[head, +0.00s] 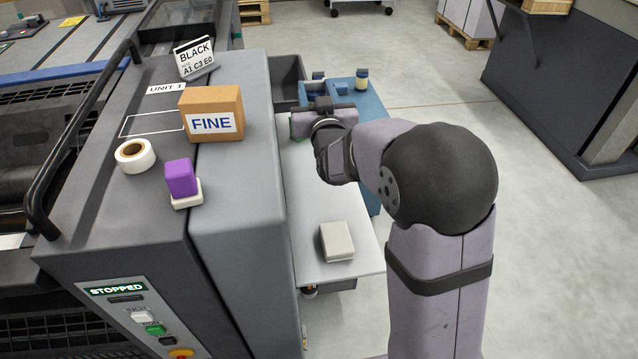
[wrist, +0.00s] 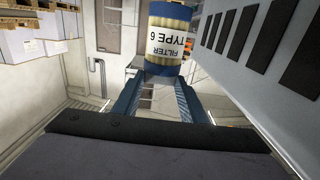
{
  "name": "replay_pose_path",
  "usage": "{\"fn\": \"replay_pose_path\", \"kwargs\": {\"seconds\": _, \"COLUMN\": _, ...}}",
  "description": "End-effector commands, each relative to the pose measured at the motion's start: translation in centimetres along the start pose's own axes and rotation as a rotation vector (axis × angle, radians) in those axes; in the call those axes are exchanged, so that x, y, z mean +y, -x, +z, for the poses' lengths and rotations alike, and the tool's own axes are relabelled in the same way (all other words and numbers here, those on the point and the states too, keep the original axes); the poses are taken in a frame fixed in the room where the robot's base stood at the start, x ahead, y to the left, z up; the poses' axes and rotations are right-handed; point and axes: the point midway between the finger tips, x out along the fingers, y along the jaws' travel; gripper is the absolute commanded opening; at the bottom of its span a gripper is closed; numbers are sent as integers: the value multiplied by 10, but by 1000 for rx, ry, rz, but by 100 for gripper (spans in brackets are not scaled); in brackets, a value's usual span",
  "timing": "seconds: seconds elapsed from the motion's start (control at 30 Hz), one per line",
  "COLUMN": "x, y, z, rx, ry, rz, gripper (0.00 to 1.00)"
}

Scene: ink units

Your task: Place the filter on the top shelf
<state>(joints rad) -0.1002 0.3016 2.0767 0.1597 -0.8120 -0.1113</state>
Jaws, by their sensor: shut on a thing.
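In the head view my gripper (head: 318,92) is beyond the wrist, over the near side of a blue trolley (head: 372,112), and I cannot make out the held filter. A small blue and cream cylinder (head: 362,78) stands on the trolley. I cannot tell which surface is the top shelf.
A grey machine (head: 235,195) stands left of my arm with a FINE box (head: 210,112), a tape roll (head: 135,156) and a purple block (head: 180,178) on top. A pale pad (head: 336,241) lies on a white side table (head: 315,205). A slotted grey panel (wrist: 232,65) is close on the right in the wrist view.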

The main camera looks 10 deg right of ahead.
Motion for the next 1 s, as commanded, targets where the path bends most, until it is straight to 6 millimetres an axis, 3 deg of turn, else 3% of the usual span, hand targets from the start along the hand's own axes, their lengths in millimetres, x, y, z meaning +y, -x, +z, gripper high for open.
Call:
{"fn": "replay_pose_path", "kwargs": {"seconds": 0.1, "x": 2, "y": 2, "z": 13, "rx": 2, "ry": 0, "rz": -11, "gripper": 2}}
{"fn": "replay_pose_path", "kwargs": {"seconds": 0.37, "x": 2, "y": 3, "z": 22, "rx": 1, "ry": 1, "rz": -16, "gripper": 2}}
{"fn": "replay_pose_path", "kwargs": {"seconds": 0.7, "x": 2, "y": 3, "z": 71, "rx": -1, "ry": 1, "rz": -16, "gripper": 2}}
{"fn": "replay_pose_path", "kwargs": {"seconds": 1.0, "x": 2, "y": 3, "z": 80, "rx": 2, "ry": 1, "rz": -16, "gripper": 2}}
